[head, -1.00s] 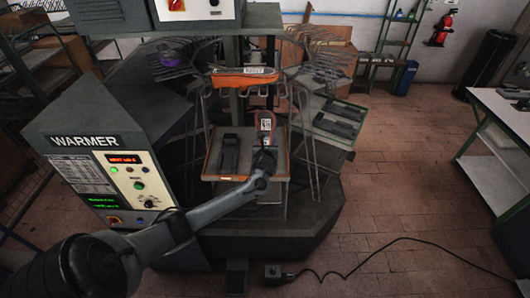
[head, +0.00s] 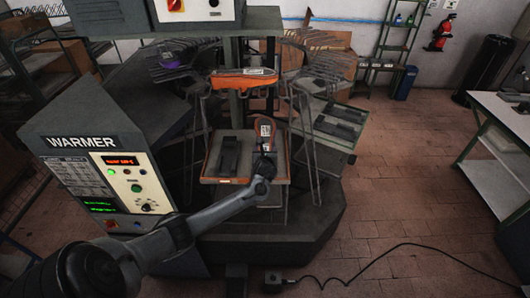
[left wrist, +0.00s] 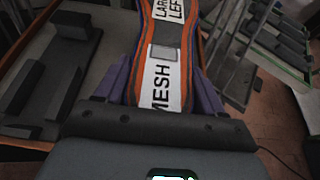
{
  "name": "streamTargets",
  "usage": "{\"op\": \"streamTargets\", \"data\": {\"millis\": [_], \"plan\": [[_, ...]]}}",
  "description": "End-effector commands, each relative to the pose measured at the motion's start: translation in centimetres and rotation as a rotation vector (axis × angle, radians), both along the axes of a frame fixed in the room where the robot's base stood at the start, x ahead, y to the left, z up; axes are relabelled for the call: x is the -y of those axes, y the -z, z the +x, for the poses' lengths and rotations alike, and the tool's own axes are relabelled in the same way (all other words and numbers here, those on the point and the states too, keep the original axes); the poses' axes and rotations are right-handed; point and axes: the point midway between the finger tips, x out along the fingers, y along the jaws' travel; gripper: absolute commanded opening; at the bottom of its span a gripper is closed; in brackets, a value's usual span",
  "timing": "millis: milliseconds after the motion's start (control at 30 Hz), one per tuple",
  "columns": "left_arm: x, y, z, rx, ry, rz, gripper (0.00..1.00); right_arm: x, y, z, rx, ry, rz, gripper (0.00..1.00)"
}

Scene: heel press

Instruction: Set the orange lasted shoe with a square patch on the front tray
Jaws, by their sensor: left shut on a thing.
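My left gripper (head: 264,158) is shut on an orange lasted shoe (head: 265,130), which also shows in the left wrist view (left wrist: 163,75). That view shows orange and blue edges, white labels reading "MESH" and "LARGE LEFT", and a grey square patch (left wrist: 163,53) between them. Purple-grey fingers (left wrist: 160,90) flank the shoe. The shoe is over the right half of the orange-rimmed front tray (head: 222,181), beside a dark block (head: 229,155). I cannot tell whether it touches the tray. My right gripper is not in view.
A purple shoe (head: 172,57) is at the back left. A green-edged tray with dark blocks (head: 338,127) is to the right. The WARMER cabinet (head: 100,175) stands at the left.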

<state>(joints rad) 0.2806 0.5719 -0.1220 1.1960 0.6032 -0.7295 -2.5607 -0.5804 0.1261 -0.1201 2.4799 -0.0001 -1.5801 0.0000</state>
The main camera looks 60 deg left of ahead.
Motion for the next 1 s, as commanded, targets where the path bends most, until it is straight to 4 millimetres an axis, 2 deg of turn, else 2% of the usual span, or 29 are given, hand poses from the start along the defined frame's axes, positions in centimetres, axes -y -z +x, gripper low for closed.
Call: {"op": "streamTargets", "data": {"millis": [433,1000], "plan": [[-0.1,-0.39,0.1,0.007,-0.001,0.004,0.0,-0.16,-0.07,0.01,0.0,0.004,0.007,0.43],[-0.09,0.18,0.12,0.007,-0.001,0.004,0.0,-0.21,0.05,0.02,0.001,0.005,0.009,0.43]]}}
